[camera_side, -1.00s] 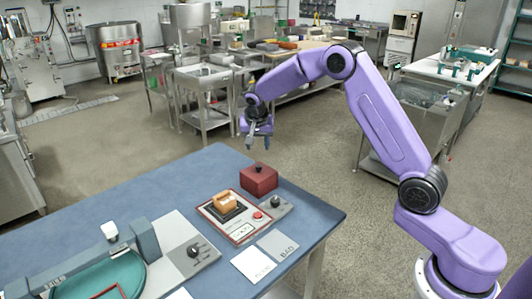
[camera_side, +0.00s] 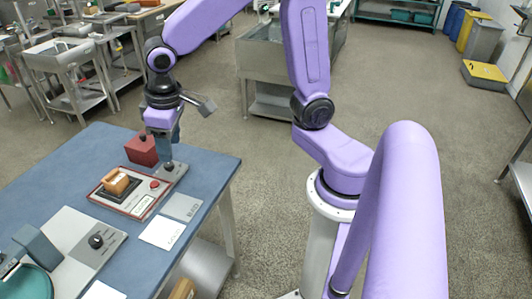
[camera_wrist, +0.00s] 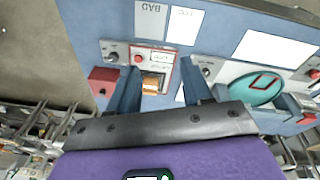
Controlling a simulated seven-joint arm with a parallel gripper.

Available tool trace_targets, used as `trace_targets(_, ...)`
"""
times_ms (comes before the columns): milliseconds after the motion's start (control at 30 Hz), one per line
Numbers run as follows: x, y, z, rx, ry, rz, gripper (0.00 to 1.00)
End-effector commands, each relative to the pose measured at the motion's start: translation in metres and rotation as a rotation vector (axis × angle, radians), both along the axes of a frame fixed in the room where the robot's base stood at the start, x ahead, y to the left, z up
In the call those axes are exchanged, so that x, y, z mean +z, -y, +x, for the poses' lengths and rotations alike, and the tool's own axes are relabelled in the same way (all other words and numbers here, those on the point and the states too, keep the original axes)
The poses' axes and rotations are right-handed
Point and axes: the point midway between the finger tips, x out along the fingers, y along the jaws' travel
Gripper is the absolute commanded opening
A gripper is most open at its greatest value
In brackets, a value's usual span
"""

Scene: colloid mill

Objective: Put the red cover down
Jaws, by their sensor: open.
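The red cover (camera_side: 142,150) is a dark red box standing on the blue table, behind the panel with the orange-brown block. It also shows in the wrist view (camera_wrist: 103,79), left of my fingers. My gripper (camera_side: 172,148) is in front of and slightly right of the cover in the side view, low over the table, and hides part of the cover. In the wrist view my gripper (camera_wrist: 157,84) has its two blue fingers apart, with nothing held between them. The cover's top is partly hidden in the side view.
The white panel (camera_side: 137,204) with a red rim holds the orange-brown block (camera_side: 116,183) and a red button. A grey plate with a black knob (camera_side: 168,166) is close under my gripper. Two cards lie in front. The green dish (camera_wrist: 253,88) is farther along the table.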

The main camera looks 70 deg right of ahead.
Motion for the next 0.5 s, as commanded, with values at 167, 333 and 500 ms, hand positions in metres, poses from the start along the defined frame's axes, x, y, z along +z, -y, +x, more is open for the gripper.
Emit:
trace_targets(167,0.002,0.004,-0.084,0.296,-0.057,-0.004,0.49)
trace_targets(333,-0.001,0.021,-0.151,0.554,-0.108,-0.009,0.49)
trace_targets(500,-0.006,0.037,-0.191,0.723,-0.141,-0.013,0.49)
